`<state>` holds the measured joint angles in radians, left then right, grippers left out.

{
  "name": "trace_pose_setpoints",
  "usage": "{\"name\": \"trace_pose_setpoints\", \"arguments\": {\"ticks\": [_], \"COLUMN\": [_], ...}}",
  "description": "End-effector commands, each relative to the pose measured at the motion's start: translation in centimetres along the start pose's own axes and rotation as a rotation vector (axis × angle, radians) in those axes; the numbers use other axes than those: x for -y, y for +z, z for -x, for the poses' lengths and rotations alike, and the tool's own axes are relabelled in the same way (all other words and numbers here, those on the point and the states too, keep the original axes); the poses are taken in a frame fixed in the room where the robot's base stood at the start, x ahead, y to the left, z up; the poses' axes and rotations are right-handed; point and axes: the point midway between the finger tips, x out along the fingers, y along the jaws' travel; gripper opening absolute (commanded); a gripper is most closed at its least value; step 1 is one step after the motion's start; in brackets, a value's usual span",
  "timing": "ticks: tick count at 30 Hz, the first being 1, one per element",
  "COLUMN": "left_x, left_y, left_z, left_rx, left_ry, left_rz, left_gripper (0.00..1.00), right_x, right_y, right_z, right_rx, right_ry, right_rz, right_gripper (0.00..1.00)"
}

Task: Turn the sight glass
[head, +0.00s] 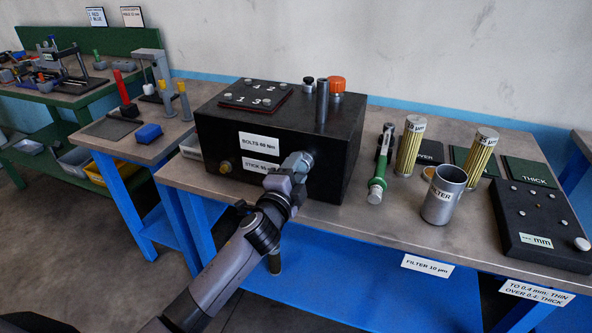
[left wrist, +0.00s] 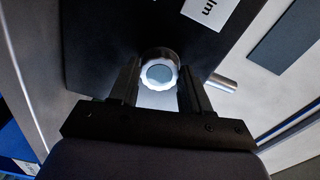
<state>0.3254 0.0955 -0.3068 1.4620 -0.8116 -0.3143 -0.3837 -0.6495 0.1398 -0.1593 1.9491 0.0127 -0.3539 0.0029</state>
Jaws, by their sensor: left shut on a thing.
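The black box (head: 225,135) stands on the workbench. The sight glass (left wrist: 158,75) shows in the left wrist view as a round silver ring with a ridged rim and a pale blue-grey glass face, set on the dark box front. My left gripper (head: 298,162) is at the right part of the box's front face. In the left wrist view its two black fingers (left wrist: 158,88) are on either side of the ring and shut on it. In the head view the gripper mostly hides the sight glass. My right gripper is not in view.
A red-edged plate (head: 256,96) with numbers, a grey post (head: 322,100) and an orange cap (head: 337,84) are on the box. To its right stand two yellow filters (head: 409,148), a metal cup (head: 442,196) and a green-and-white tool (head: 378,182). A brass plug (head: 224,167) is at the front left.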

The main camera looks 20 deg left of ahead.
Motion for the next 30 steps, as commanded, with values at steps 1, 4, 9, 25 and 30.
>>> {"name": "trace_pose_setpoints", "arguments": {"ticks": [1, 4, 9, 25, 30], "left_x": [0.0, 0.0, 0.0, 0.0, -0.1], "left_y": [0.1, 0.1, 0.1, 0.0, 0.0], "left_z": [0.0, 0.0, 0.0, 0.3, 1.9], "left_rx": [0.002, 0.002, 0.002, 0.001, 0.000], "left_ry": [0.000, 0.000, 0.000, 0.000, 0.001], "left_rz": [-0.005, -0.007, -0.006, -0.003, -0.002], "left_gripper": [0.17, 0.17, 0.17, 0.73, 0.73], "right_x": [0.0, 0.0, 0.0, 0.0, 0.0], "right_y": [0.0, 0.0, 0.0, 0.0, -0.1], "right_z": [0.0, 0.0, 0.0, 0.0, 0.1], "right_rx": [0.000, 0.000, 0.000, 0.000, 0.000], "right_ry": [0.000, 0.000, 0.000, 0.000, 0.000], "right_rz": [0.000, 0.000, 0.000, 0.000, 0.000], "right_gripper": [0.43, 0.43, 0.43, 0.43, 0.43]}}
